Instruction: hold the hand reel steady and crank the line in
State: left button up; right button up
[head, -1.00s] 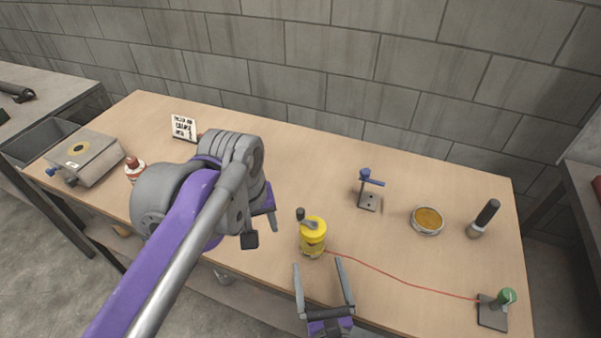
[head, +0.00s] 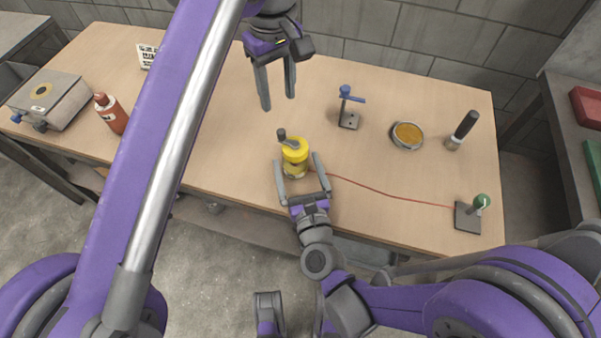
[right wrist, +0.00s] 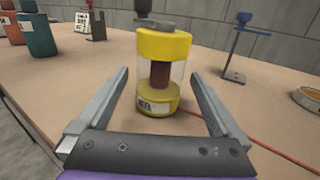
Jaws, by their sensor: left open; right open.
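The yellow hand reel (head: 295,152) stands upright on the bench, with a dark crank handle (head: 282,135) on top. In the right wrist view the reel (right wrist: 163,62) has a clear middle with a dark red spool inside. A red line (head: 385,192) runs from it across the bench to a green-topped post on a dark plate (head: 467,217). My left gripper (head: 279,105) is open and empty above the bench, behind the reel.
A blue-topped stand (head: 348,112), a round dish (head: 407,135) and a black-handled tool (head: 463,130) stand to the right. A metal box (head: 48,99) and a red-brown bottle (head: 111,113) are at the left. A small sign (head: 147,55) stands at the back left.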

aim_at(281, 131)
jog(key=shift+x, duration=2.3)
pick_arm(q)
jog(key=shift+o, duration=0.3)
pick_arm(e)
jog(key=c, duration=1.5)
pick_arm(q)
notch_tip(281, 131, down, 10)
jog(key=n, duration=0.6)
jog(key=shift+f+n, duration=0.2)
jog(key=shift+n, duration=0.1)
grip_shut()
